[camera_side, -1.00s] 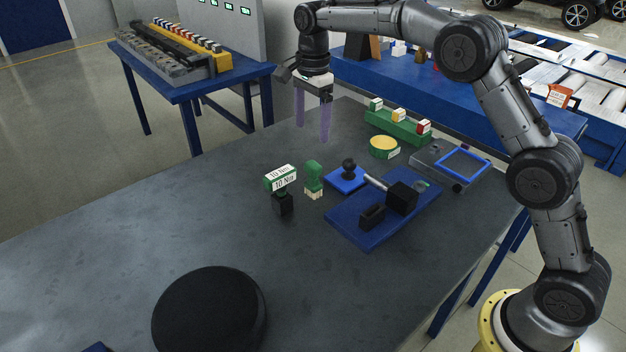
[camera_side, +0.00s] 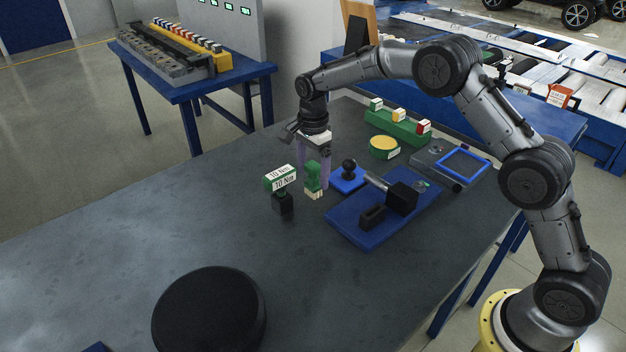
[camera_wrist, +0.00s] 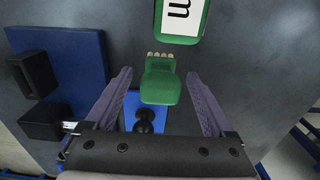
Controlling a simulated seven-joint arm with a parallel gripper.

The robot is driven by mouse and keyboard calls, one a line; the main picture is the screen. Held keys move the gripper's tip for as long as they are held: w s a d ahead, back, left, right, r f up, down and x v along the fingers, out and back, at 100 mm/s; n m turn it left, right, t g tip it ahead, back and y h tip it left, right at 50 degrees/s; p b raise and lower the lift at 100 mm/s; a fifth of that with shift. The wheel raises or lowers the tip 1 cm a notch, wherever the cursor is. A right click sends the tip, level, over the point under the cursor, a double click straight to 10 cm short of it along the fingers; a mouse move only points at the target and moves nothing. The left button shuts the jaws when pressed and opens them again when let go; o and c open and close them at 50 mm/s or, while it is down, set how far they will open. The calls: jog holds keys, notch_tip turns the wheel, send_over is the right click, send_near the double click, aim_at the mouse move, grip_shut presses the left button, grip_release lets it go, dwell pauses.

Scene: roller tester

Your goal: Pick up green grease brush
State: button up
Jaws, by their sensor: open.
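The green grease brush (camera_side: 312,178) stands on the dark table with its pale bristles down, between the 10 Nm block and the small blue base. In the wrist view the brush (camera_wrist: 160,86) lies in the middle, just ahead of and between the fingertips. My gripper (camera_side: 314,172) is low over the table, right behind the brush in the side view, its purple fingers partly hidden by it. In the wrist view my gripper (camera_wrist: 158,80) is open, with a finger on either side and nothing held. Whether the fingers are level with the brush is hard to tell.
The green-and-white 10 Nm block (camera_side: 281,178) on a black stand is close to the left. A blue base with a black knob (camera_side: 348,170) and a blue plate with black blocks (camera_side: 365,225) are close to the right. A black disc (camera_side: 210,310) lies in front.

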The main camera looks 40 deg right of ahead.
jog(key=shift+f, duration=1.05)
grip_shut()
